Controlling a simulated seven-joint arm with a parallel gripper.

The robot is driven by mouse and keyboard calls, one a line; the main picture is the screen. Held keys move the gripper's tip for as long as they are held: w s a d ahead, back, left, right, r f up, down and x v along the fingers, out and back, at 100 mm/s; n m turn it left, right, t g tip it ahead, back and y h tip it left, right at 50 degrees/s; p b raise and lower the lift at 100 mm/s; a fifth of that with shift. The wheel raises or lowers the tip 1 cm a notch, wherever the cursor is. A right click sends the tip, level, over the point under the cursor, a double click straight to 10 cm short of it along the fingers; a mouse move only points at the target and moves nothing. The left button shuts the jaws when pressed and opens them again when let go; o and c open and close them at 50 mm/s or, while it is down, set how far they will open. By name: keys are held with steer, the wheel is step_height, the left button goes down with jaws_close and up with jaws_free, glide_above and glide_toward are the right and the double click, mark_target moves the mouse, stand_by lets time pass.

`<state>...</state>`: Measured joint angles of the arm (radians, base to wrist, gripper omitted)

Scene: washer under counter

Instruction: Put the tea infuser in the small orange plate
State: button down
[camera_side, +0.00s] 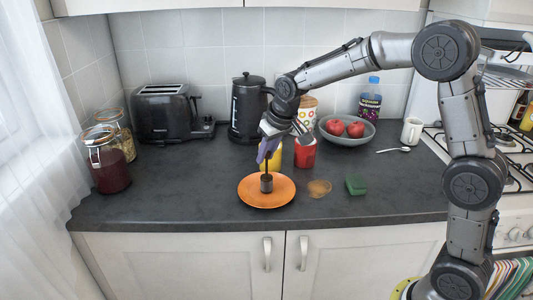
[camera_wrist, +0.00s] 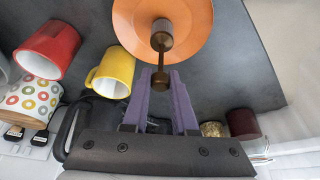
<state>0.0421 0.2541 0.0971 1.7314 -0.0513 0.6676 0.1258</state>
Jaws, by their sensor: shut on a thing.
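The tea infuser (camera_side: 266,183) is a small dark cylinder on a thin upright handle. In the side view it appears over the middle of the small orange plate (camera_side: 284,195). My gripper (camera_side: 268,155) has purple fingers shut on the upper end of the infuser's handle. In the wrist view the infuser (camera_wrist: 162,38) extends from between my fingers (camera_wrist: 161,78), its body overlapping the orange plate (camera_wrist: 190,18). I cannot tell whether its base touches the plate or hangs just above it.
A yellow mug (camera_wrist: 112,72) and a red mug (camera_side: 305,153) stand close behind my gripper. A green sponge (camera_side: 356,184) and a small tan round item (camera_side: 319,188) lie right of the plate. Jars (camera_side: 108,168) stand at left. The counter left of the plate is clear.

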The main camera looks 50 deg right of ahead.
steer(key=shift+f, duration=0.1)
steer(key=c, duration=0.7)
jaws_free()
steer(key=v, duration=1.2)
steer(key=shift+r, duration=0.25)
steer(key=s+a+f, duration=0.1)
steer(key=s+f, duration=0.2)
steer(key=s, duration=1.1)
steer(key=s+a+f+n+t, duration=0.1)
steer(key=s+f, duration=0.2)
steer(key=s, duration=1)
steer(key=shift+s+f+n+y, duration=0.15)
steer(key=shift+s+n+y, duration=0.15)
steer(key=shift+s, duration=0.05)
steer(key=shift+a, duration=0.1)
